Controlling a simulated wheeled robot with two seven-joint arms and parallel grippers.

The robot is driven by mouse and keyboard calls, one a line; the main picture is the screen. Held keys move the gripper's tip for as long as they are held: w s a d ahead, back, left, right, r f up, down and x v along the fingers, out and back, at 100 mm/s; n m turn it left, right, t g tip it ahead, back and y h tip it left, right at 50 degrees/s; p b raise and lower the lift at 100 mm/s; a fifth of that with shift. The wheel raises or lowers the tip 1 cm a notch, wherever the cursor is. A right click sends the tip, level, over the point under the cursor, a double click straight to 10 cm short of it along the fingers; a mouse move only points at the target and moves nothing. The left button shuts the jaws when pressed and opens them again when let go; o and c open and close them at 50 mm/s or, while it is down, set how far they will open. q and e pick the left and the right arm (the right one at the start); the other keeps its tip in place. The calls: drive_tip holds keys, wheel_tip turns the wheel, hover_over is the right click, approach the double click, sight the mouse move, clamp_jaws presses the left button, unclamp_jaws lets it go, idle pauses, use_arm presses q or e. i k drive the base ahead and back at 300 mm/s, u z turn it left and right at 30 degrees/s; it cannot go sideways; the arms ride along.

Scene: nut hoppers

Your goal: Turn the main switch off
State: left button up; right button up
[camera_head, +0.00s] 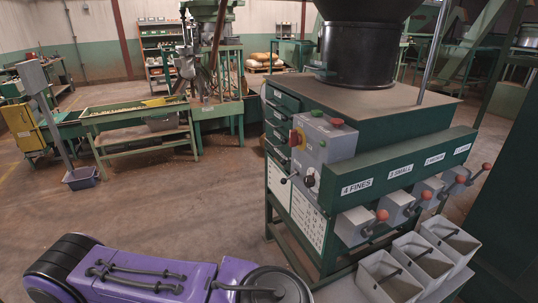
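A grey control box (327,143) is mounted on the near corner of the green hopper machine (390,105), right of the picture's middle. A red rotary switch on a yellow plate (297,138), which looks like the main switch, is on the box's left-facing side. Its exact handle angle is too small to tell. A black knob (309,181) is lower on the same side. A green button (317,113) and a red button (337,122) are on top of the box. Neither of my grippers is in view, and nothing visible touches the switch.
Labelled chutes with red-ball levers (382,215) stick out to the right of the box, above grey bins (390,277). A thin lever with a ball end (284,181) juts out left below the switch. The floor (190,205) left of the machine is clear.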

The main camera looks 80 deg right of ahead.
sight(295, 139)
drive_tip(key=z, duration=3.1)
